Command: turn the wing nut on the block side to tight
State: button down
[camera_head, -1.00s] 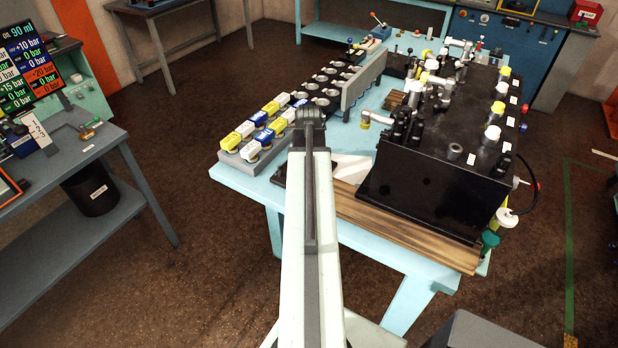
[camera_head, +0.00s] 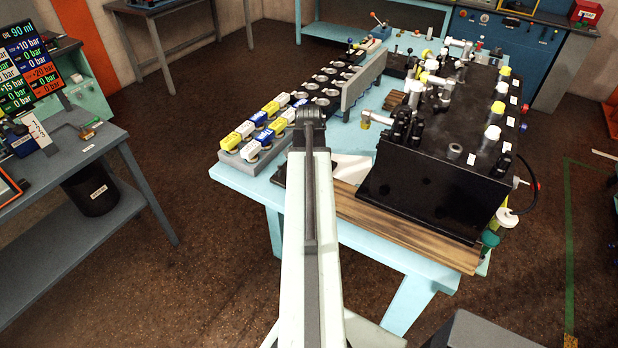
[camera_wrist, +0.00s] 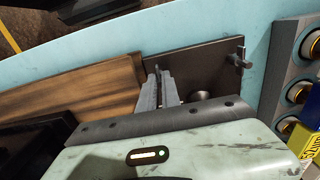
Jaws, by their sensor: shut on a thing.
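My gripper (camera_wrist: 160,88) shows in the wrist view with its two grey fingers close together over the block-side end of a dark grey plate (camera_wrist: 212,62). It is shut on the block-side wing nut, which the fingers hide almost entirely, so its angle cannot be told. A second small peg-like nut (camera_wrist: 240,57) stands free at the plate's other end. A round metal knob (camera_wrist: 200,96) shows partly behind my gripper's edge. In the head view my arm hides most of the plate, and my fingertips cannot be made out.
The black block (camera_head: 440,185) with many fittings stands right of my arm on a wooden board (camera_head: 410,232). A rack of yellow, white and blue hose ends (camera_head: 262,130) lies to the left, with an upright grey plate (camera_head: 363,80) behind. The light-blue table's (camera_head: 235,178) front-left edge is bare.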

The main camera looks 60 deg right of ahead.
dwell(0.3)
jog(key=c, duration=1.6)
grip_release()
jog(key=shift+o, duration=0.2)
notch_tip(320, 180, up, 8)
jog(key=p, duration=0.8)
jog(key=shift+r, duration=0.1)
